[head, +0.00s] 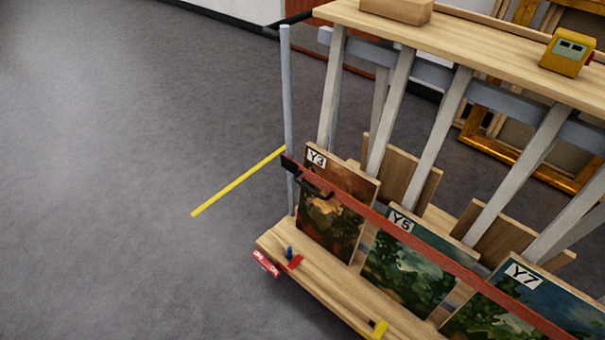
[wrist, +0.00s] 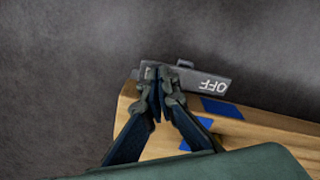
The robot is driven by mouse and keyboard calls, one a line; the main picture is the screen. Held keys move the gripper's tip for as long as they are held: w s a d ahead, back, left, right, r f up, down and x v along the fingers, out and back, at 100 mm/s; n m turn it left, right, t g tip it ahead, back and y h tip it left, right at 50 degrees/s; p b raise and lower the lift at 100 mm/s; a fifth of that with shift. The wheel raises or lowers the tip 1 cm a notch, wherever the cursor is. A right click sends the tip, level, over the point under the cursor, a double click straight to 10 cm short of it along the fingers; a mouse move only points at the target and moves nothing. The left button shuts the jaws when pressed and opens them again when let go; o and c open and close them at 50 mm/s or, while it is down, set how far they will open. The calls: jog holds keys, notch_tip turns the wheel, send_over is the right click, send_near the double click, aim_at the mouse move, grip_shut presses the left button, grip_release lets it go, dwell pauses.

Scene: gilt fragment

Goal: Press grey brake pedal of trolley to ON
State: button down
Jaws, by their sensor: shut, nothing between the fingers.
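The grey brake pedal (wrist: 205,82) shows in the wrist view at the edge of a wooden deck (wrist: 265,133). Its white letters read OFF and appear upside down. My gripper (wrist: 162,72) is shut and empty, with its fingertips over the left part of the pedal. They hide that part, and I cannot tell whether they touch it. The trolley (head: 330,289) fills the right of the head view, with a wooden deck and grey posts. The grey pedal and my gripper are not seen in the head view.
A red pedal with white lettering (head: 266,264) sits at the trolley's near left corner. A red bar (head: 400,232) crosses in front of paintings Y3 (head: 335,208), Y5 (head: 410,265) and Y7 (head: 520,308). Blue patches (wrist: 221,107) mark the deck. Open grey floor (head: 120,160) lies left.

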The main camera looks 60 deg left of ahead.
jog(key=shift+f+b, duration=0.4)
jog(key=shift+f, duration=0.1)
jog(key=shift+r+p, duration=2.4)
jog(key=shift+r, duration=1.15)
